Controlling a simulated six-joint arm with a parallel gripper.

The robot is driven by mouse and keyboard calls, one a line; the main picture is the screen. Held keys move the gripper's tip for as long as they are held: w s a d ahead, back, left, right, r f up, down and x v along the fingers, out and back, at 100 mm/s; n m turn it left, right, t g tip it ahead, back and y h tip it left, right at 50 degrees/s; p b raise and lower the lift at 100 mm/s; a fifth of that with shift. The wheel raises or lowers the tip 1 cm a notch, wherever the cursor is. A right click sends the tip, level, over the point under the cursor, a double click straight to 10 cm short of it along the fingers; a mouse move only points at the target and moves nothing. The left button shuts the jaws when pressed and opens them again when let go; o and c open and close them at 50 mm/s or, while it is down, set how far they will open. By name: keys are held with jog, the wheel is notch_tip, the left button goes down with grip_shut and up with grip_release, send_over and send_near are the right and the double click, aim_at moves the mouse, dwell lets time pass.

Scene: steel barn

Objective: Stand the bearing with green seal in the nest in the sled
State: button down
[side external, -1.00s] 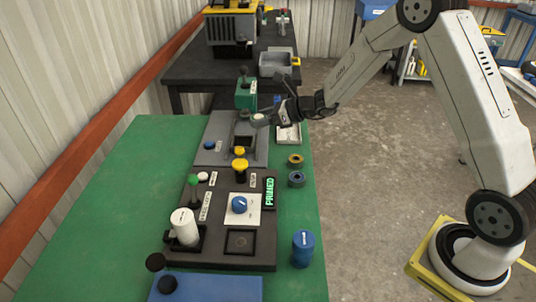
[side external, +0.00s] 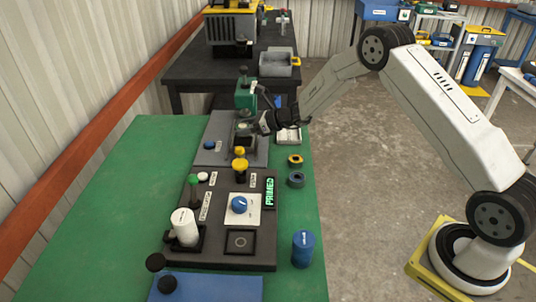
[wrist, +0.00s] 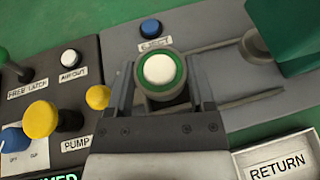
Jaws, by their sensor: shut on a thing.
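The bearing with green seal (wrist: 175,88) is between the fingers of my gripper (wrist: 163,88) in the wrist view. Its green ring faces the camera around a white centre. My gripper (side external: 246,130) is shut on it, over the grey plate with the sled track (side external: 213,156), just in front of the green press (side external: 246,98). The rails of the track (wrist: 250,99) run right from the bearing toward the press. The bearing and fingers hide the sled's nest, so I cannot tell whether the bearing touches it.
Bearings with yellow (side external: 295,160) and blue (side external: 296,179) seals lie on the green bench's right side. The RETURN tray (wrist: 239,167) is close to the right finger. The yellow pump knob (side external: 239,165) stands near the plate. A blue cylinder (side external: 303,248) stands at front right.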

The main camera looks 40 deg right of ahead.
aim_at(246, 143)
jog(key=shift+w+f, duration=0.25)
jog(key=shift+f, duration=1.55)
jog(key=shift+f, duration=0.15)
grip_release()
jog(key=shift+s+r, duration=0.1)
jog(key=shift+r, duration=0.1)
jog(key=v, duration=1.2)
